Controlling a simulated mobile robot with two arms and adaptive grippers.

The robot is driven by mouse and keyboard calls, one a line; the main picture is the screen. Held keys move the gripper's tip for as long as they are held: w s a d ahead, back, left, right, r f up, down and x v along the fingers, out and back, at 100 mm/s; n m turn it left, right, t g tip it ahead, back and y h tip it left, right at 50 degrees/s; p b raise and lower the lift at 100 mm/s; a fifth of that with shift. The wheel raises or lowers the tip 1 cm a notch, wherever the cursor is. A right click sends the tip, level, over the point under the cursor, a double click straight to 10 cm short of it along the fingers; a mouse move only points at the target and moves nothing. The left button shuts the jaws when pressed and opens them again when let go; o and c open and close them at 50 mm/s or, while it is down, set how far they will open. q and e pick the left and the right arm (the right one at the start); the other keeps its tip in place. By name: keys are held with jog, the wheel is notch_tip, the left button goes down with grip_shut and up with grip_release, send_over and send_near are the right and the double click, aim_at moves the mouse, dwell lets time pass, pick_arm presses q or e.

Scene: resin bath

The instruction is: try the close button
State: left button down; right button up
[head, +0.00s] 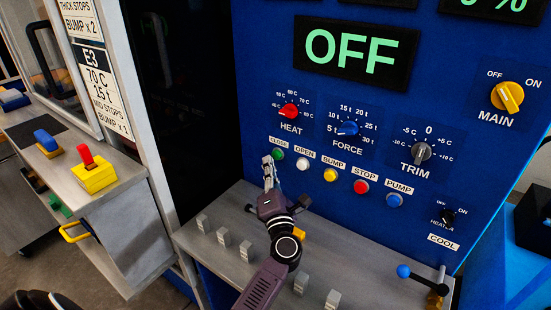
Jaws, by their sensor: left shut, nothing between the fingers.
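The green close button (278,154) sits on the blue control panel (262,110), under a white label reading CLOSE. It is the leftmost of a row of coloured buttons. My left gripper (268,162) is shut and empty. Its fingertips are just left of and slightly below the green button in the picture; I cannot tell whether they touch it or the panel. The display (355,53) above reads OFF in green. My right gripper is not in view.
Beside it in the row are the white open button (302,164), yellow bump button (330,175), red stop button (361,187) and blue pump button (394,200). A grey ledge (215,258) with small upright blocks juts out below. The yellow main switch (508,97) is upper right.

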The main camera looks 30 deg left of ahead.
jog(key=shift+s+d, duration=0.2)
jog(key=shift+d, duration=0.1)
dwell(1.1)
pick_arm(q)
jog(key=shift+w, duration=0.2)
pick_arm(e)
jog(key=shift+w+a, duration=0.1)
pick_arm(q)
jog(key=shift+w, duration=0.3)
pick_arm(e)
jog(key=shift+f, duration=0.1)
pick_arm(q)
jog(key=shift+w+b, duration=0.3)
jog(key=shift+w, duration=0.2)
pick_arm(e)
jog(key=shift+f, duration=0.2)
pick_arm(q)
jog(key=shift+s, duration=0.1)
dwell(0.4)
jog(key=shift+s+p, duration=0.45)
jog(key=shift+s, duration=0.4)
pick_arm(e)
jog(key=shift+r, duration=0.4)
